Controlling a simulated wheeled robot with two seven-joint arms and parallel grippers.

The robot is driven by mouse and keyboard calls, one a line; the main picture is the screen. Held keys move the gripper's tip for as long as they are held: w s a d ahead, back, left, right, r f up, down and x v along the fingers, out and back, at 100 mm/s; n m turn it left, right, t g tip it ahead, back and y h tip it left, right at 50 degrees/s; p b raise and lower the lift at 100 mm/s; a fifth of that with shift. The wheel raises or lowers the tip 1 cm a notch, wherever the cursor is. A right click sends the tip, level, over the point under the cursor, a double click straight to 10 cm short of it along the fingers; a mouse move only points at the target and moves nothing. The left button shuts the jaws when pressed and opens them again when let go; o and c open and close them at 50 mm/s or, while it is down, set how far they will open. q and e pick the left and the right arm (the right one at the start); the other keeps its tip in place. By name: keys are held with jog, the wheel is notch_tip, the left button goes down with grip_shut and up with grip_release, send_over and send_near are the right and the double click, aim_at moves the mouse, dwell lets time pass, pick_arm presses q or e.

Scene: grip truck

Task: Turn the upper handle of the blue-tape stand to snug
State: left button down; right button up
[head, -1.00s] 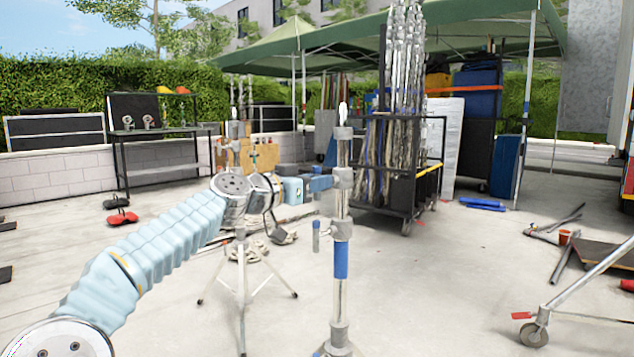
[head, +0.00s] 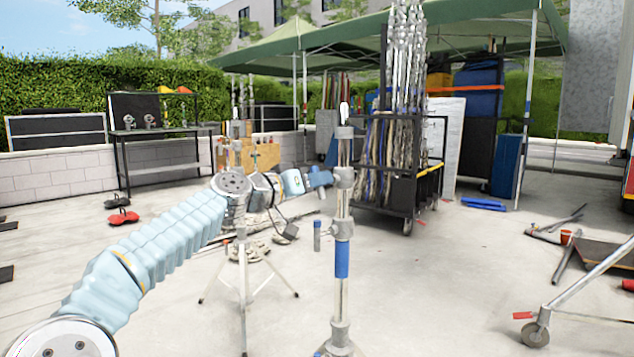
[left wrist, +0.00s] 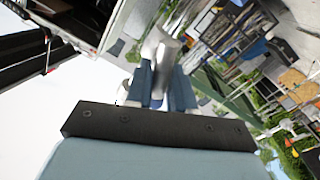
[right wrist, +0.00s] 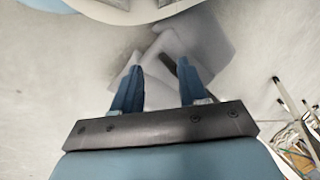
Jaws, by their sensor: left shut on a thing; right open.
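The blue-tape stand (head: 341,290) is an upright metal pole with a blue tape band (head: 341,258), standing in front of me in the head view. In the left wrist view a blurred metal part (left wrist: 160,48) shows at the blue fingers. My right gripper (right wrist: 158,88) is open and empty in the right wrist view.
Another tripod stand (head: 243,290) stands behind my left arm. A black cart (head: 405,205) of poles is behind the blue-tape stand. A wheeled metal leg (head: 570,300) is at the right. The concrete between them is clear.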

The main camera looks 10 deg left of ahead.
pick_arm(q)
jog(key=n, duration=0.6)
jog(key=shift+a+n+p, duration=0.1)
jog(key=shift+n+p, duration=0.2)
jog(key=shift+p, duration=0.1)
jog(key=n+p, duration=0.1)
jog(key=n, duration=0.5)
jog(key=shift+f, duration=0.2)
jog(key=shift+n, duration=0.3)
jog(key=c, duration=1.1)
grip_release()
jog(key=shift+o, duration=0.2)
